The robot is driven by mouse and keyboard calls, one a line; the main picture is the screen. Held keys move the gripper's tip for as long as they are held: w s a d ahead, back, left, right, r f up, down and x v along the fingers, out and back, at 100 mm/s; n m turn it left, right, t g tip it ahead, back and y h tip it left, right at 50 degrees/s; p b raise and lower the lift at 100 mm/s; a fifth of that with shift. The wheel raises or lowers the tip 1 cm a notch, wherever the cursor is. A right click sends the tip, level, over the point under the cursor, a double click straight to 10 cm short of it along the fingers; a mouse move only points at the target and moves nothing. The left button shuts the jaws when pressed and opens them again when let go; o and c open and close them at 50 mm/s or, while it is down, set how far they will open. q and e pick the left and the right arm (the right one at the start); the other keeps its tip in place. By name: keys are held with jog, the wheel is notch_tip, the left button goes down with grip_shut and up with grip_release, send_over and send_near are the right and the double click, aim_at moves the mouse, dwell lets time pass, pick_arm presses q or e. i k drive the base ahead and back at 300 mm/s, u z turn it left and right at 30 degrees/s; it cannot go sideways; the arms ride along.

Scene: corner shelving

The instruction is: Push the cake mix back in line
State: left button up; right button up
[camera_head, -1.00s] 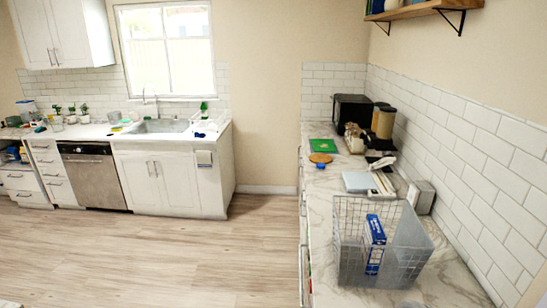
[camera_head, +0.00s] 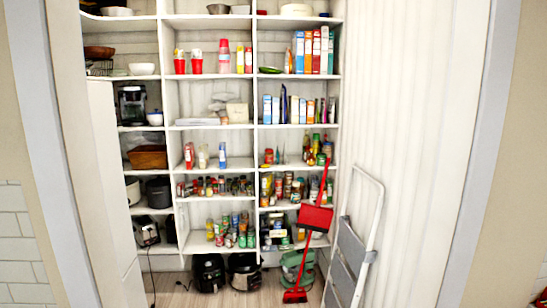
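The shelving (camera_head: 253,127) stands inside a doorway. I cannot tell which item is the cake mix; no label is readable from here. Tall colourful boxes (camera_head: 313,51) stand side by side on the upper right shelf. Paler, smaller boxes and packets (camera_head: 287,109) stand on the shelf below them. Neither of my grippers is in view.
A red broom and dustpan (camera_head: 313,218) and a folded white step ladder (camera_head: 353,245) stand at the right, partly before the lower shelves. Black pots or cookers (camera_head: 243,270) sit on the floor. The door frame (camera_head: 45,150) bounds the left.

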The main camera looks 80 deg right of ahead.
aim_at(221, 146)
jog(key=z, duration=2.5)
jog(key=i, duration=4.1)
jog(key=u, duration=1.25)
jog(key=i, duration=0.4)
jog(key=z, duration=1.3)
